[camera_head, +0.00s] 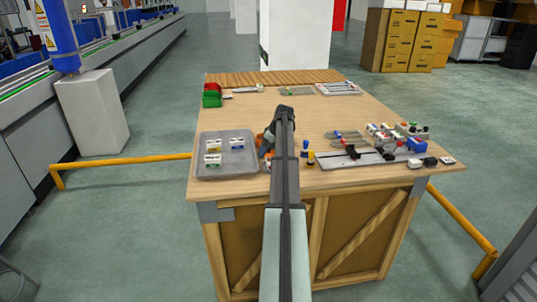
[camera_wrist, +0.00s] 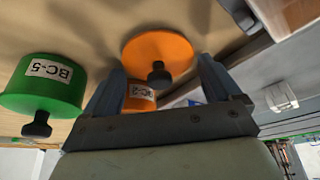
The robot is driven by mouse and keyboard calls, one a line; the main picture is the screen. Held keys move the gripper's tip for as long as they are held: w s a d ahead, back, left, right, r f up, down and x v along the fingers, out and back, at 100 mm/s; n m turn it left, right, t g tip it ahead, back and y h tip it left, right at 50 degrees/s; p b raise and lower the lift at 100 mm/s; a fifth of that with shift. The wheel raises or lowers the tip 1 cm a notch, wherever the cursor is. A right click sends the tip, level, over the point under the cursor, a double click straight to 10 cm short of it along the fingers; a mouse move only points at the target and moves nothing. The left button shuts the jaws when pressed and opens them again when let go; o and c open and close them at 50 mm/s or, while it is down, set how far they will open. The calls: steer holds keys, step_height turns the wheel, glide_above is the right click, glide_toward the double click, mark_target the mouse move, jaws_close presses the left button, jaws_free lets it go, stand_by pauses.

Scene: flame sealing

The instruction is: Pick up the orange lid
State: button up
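The orange lid (camera_wrist: 150,48) is a round disc with a black knob in the wrist view. My gripper (camera_wrist: 160,66) has its two fingers apart, with the black knob between them in the picture; I cannot tell whether either finger touches it. An orange piece labelled BC-2 (camera_wrist: 141,98) shows between the fingers, partly hidden by the gripper. A green container labelled BC-5 (camera_wrist: 42,82), with a black knob, stands beside it to the left. In the head view, orange parts (camera_head: 260,140) show by my gripper, mostly hidden by my arm.
A grey tray (camera_head: 205,172) with small labelled boxes lies on the wooden table (camera_head: 330,110) left of my arm. Red and green bins (camera_head: 212,94) stand at the back left. Several tools and small parts crowd the right side. The table's middle back is fairly clear.

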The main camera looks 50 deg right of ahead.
steer(key=c, duration=0.7)
step_height(320, 180, up, 9)
steer(key=shift+f, duration=0.1)
steer(key=shift+w+d+r, duration=0.15)
steer(key=shift+w+r, duration=0.05)
steer(key=shift+r, duration=0.15)
steer(key=w+d+r, duration=0.2)
steer(key=w+d, duration=0.3)
steer(key=w, duration=0.2)
steer(key=shift+s+d+f, duration=0.1)
steer(key=shift+s+f, duration=0.05)
steer(key=shift+f, duration=1.45)
steer(key=shift+s+f, duration=0.1)
steer(key=shift+f, duration=1.5)
